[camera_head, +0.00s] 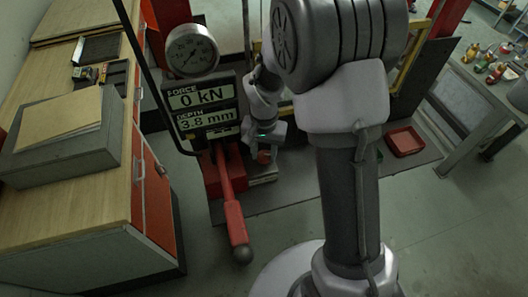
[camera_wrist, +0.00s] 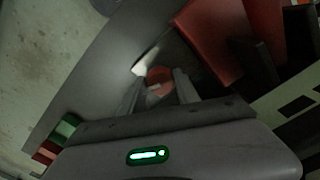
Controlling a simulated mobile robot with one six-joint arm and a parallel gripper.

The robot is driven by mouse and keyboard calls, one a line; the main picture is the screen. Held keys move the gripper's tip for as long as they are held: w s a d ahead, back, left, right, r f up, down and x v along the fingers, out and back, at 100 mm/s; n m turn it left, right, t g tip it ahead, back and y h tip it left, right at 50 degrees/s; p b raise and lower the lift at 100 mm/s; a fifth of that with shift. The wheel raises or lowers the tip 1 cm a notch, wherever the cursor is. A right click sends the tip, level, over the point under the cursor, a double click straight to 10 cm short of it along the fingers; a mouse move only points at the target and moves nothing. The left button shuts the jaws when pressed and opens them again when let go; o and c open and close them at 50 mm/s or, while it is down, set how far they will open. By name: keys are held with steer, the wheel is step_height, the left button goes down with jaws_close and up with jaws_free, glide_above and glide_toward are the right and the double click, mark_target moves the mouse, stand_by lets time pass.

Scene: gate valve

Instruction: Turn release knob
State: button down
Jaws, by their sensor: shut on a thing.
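The release knob (camera_head: 264,157) is a small, round red part low beside the red press body in the head view. In the wrist view the knob (camera_wrist: 159,75) shows as a red disc with a pale bar across it, at the fingertips. My gripper (camera_head: 263,146) reaches down over it from above. In the wrist view my gripper (camera_wrist: 158,89) has a finger on each side of the knob and is shut on it. My gripper partly hides the knob in both views, so its turn angle cannot be told.
A long red lever (camera_head: 232,205) with a black ball end slants forward, left of my gripper. Behind it are a round gauge (camera_head: 192,50) and a display (camera_head: 203,108) reading 0 kN and 3.8 mm. A red tray (camera_head: 405,141) lies right. A wooden-topped cabinet (camera_head: 100,205) stands left.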

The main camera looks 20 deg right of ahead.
mark_target(264, 155)
steer(key=shift+n, duration=2.1)
steer(key=c, duration=0.9)
jaws_free()
step_height(264, 155, up, 18)
steer(key=p, duration=0.3)
steer(key=shift+f+p, duration=0.25)
steer(key=shift+p, duration=0.05)
